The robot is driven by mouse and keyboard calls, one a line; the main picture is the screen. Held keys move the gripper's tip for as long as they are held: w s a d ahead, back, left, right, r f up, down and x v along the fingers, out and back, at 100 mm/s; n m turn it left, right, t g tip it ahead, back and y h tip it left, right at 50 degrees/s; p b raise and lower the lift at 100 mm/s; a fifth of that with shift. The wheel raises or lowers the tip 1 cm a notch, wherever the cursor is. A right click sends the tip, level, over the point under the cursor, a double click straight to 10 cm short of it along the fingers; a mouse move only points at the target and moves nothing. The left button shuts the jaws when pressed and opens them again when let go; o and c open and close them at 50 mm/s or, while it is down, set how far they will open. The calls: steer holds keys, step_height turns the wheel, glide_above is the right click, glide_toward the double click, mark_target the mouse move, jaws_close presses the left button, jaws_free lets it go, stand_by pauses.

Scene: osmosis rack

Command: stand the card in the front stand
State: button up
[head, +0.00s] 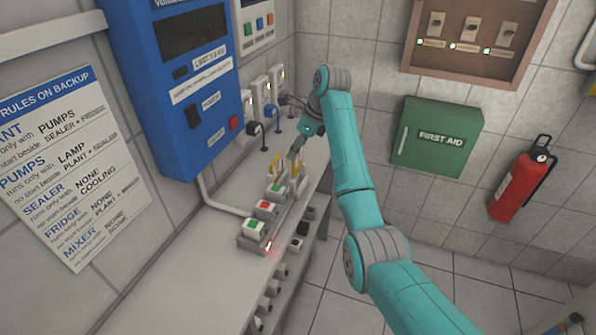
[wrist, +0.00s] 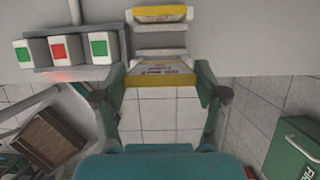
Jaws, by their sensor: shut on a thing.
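My gripper (head: 297,148) is shut on a white card with yellow edging; its fingers show at both sides of the card in the wrist view (wrist: 160,76). A pale grey stand (wrist: 160,53) lies just beyond the held card in the wrist view. The card appears close to this stand; I cannot tell whether they touch. A second yellow-edged card (wrist: 160,14) stands farther back, in or at another grey stand (wrist: 160,29). In the head view the cards are small and partly overlap my gripper.
A row of green and red buttons (head: 265,207) sits on the shelf beside the stands. A blue machine (head: 185,80) hangs behind, with sockets and plugs (head: 258,95) to its right. A first aid box (head: 437,137) and extinguisher (head: 520,180) are on the right wall.

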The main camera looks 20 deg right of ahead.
mark_target(299, 163)
steer(key=shift+f, duration=3.35)
steer(key=shift+f, duration=0.15)
steer(key=o, duration=1.1)
